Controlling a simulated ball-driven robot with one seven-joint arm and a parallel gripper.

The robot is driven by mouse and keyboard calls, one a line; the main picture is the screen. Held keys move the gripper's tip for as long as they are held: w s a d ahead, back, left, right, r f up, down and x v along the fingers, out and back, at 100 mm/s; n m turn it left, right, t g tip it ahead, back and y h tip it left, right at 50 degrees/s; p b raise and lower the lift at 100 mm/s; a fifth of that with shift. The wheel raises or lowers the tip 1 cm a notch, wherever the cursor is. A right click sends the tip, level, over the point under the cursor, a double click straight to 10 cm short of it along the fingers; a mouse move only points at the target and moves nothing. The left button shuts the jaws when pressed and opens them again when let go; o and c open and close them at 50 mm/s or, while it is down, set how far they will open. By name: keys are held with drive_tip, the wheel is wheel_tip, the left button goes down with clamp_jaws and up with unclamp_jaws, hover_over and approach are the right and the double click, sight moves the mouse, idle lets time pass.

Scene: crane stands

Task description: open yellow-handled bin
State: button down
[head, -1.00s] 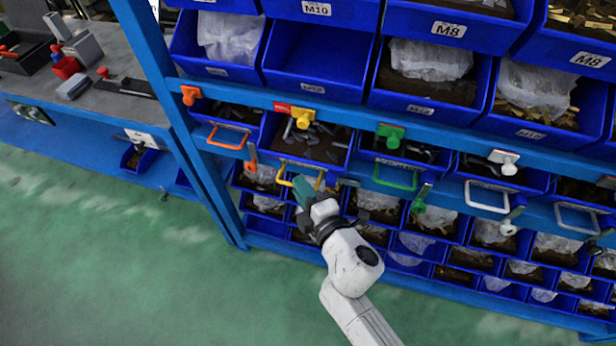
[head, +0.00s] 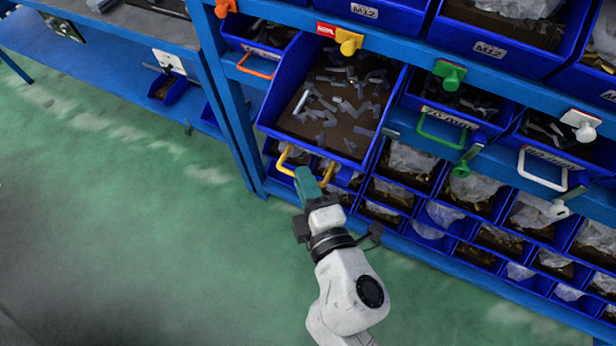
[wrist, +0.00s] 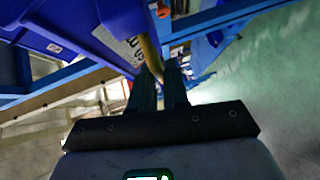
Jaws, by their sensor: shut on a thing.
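The yellow-handled bin (head: 336,112) is a blue bin with small grey parts lying on its brown floor. It sticks out well in front of the rack and tilts down toward the front. Its yellow handle (head: 286,160) is on the front face. My gripper (head: 304,176) is shut on the handle's middle, hiding that part of it. In the wrist view, the handle (wrist: 151,55) runs between my gripper's dark fingers (wrist: 159,76), and the bin's blue underside (wrist: 95,25) is at the upper left.
Bins with an orange handle (head: 254,66), a green handle (head: 441,131) and a white handle (head: 543,171) sit beside it, pushed in. A yellow knob (head: 349,41) is on the blue rail above. Small bins (head: 380,210) fill the rows below. The green floor (head: 130,230) in front is clear.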

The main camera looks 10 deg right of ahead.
drive_tip(key=shift+f, duration=0.1)
drive_tip(key=c, duration=1.2)
unclamp_jaws()
drive_tip(key=shift+s, duration=0.1)
drive_tip(key=b+v, duration=0.3)
drive_tip(key=v, duration=0.7)
drive_tip(key=shift+s, duration=0.3)
drive_tip(key=shift+d, duration=0.15)
